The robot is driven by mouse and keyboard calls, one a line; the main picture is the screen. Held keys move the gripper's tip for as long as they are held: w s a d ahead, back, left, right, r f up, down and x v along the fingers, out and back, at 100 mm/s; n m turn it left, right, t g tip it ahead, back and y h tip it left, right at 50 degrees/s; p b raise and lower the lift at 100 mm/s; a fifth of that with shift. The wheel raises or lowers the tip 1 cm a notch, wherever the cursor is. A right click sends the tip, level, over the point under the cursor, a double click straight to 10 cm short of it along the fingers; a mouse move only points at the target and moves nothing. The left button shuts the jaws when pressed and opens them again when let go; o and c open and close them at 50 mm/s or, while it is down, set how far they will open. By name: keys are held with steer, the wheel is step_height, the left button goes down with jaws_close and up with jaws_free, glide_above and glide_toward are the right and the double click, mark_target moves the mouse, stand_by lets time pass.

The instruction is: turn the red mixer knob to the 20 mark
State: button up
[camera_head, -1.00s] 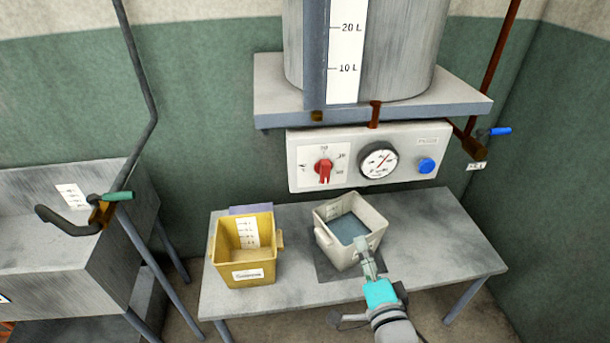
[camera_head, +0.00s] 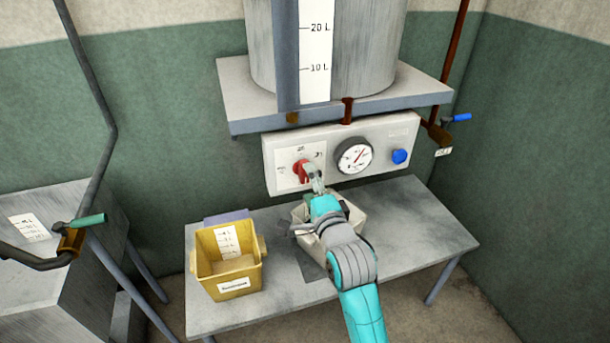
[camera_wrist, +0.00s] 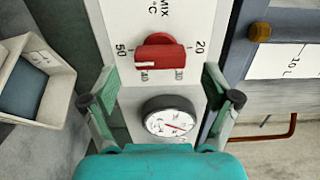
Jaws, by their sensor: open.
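The red mixer knob (camera_head: 300,172) is on the white control panel (camera_head: 273,163). In the wrist view the knob (camera_wrist: 160,52) shows large and turned sideways, with the marks 50, 40, 30 and 20 around it; 20 is at its right. A small pale line is on the knob's left part, but I cannot tell exactly which mark it points to. My gripper (camera_wrist: 159,77) is open, with one finger on each side of the knob and apart from it. In the head view my gripper (camera_head: 313,178) is close to the panel and partly covers the knob.
A dial gauge (camera_head: 354,156) and a blue button (camera_head: 399,156) are right of the knob. Below, a white container (camera_head: 355,214), partly hidden by my arm, and a yellow container (camera_head: 228,262) stand on a grey table (camera_head: 420,235). A tank shelf (camera_head: 405,100) overhangs the panel.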

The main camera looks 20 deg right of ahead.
mark_target(306, 175)
steer(key=shift+w, duration=1.75)
steer(key=c, duration=1.1)
